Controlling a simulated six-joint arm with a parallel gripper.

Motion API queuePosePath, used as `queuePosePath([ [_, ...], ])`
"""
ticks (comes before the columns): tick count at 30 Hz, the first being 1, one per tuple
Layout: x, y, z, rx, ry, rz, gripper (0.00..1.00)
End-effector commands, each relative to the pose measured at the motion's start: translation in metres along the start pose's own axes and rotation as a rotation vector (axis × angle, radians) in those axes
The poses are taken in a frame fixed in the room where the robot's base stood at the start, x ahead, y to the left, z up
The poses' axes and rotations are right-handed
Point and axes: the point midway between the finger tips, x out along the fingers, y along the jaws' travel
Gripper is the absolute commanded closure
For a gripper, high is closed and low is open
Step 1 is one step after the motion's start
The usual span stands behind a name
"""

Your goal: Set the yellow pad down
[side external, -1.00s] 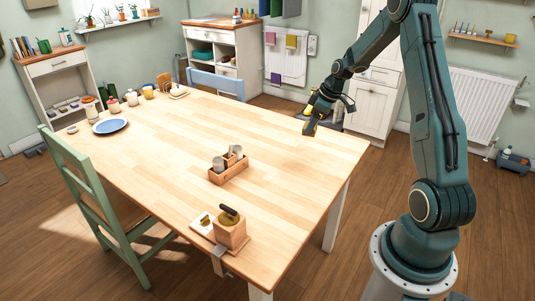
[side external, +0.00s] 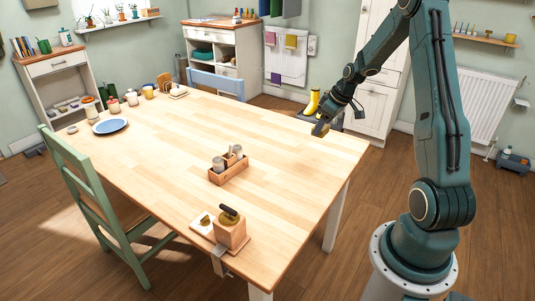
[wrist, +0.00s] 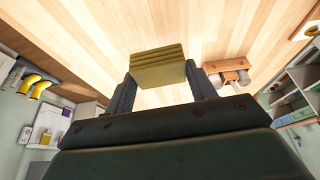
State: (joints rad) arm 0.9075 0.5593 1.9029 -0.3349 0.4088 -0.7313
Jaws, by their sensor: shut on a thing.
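The yellow pad (wrist: 158,70) is a ridged olive-yellow block, held between the two fingers of my gripper (wrist: 160,84) in the wrist view. My gripper (side external: 322,127) is shut on it near the far right part of the wooden table (side external: 270,135) in the side view. There the pad shows only as a small, dark yellowish shape at the fingertips. I cannot tell whether it touches the tabletop or hangs just above it.
A wooden caddy (side external: 228,172) with shakers stands mid-table. A wooden block with a dark handle (side external: 230,230) is at the near edge. A blue plate (side external: 110,126) and jars sit at the far left. Yellow boots (side external: 313,102) stand beyond the table. The tabletop around my gripper is clear.

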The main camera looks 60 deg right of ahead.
Motion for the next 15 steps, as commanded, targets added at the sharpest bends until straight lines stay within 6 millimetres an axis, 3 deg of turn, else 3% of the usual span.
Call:
queuePosePath([
  [15,0.089,-0.001,0.037,0.0,-0.002,-0.003,0.66],
])
